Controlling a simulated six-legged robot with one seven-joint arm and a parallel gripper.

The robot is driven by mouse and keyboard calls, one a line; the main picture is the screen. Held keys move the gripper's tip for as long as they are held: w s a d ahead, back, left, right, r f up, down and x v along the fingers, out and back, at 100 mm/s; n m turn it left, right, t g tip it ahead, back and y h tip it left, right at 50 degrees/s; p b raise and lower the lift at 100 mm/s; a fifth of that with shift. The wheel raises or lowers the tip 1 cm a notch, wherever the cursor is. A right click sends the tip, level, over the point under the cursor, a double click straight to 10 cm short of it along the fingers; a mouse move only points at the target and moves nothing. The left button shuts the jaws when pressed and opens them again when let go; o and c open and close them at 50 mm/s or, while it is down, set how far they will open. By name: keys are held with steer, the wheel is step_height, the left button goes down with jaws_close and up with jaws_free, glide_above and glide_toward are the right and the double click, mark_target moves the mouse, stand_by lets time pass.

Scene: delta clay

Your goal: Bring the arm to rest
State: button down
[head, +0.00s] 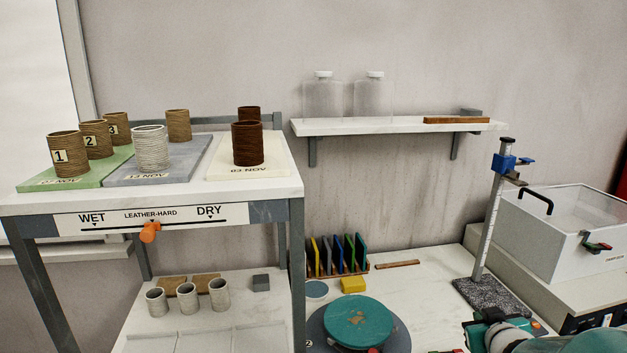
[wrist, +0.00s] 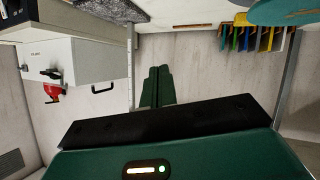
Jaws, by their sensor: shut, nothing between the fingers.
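My gripper (wrist: 159,72) shows in the wrist view with its two dark green fingers together and nothing between them. The fingers point toward the pale wall and touch nothing that I can see. The wrist view is upside down, with the worktop along its top edge. In the head view a green and white part of my arm (head: 510,335) shows at the bottom right, in front of the worktop. The fingers cannot be made out there.
A turquoise wheel (head: 358,320) stands left of my arm. A height gauge (head: 492,210) on a granite block and a white lidded box (head: 565,235) stand behind it. A shelf unit (head: 282,190) with clay cups is at left. Air before the wall is free.

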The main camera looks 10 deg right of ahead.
steer(key=s+a+r+g+y, duration=0.1)
steer(key=s+a+g, duration=0.1)
steer(key=s+a, duration=0.3)
steer(key=s+a+r+g+y, duration=0.2)
steer(key=s+a, duration=0.3)
steer(key=a, duration=0.8)
steer(key=s+a+r+n+g+y, duration=0.1)
steer(key=s+a+r+g, duration=0.1)
steer(key=s+a, duration=0.3)
steer(key=a, duration=0.4)
steer(key=shift+a+r, duration=0.15)
steer(key=shift+r, duration=0.1)
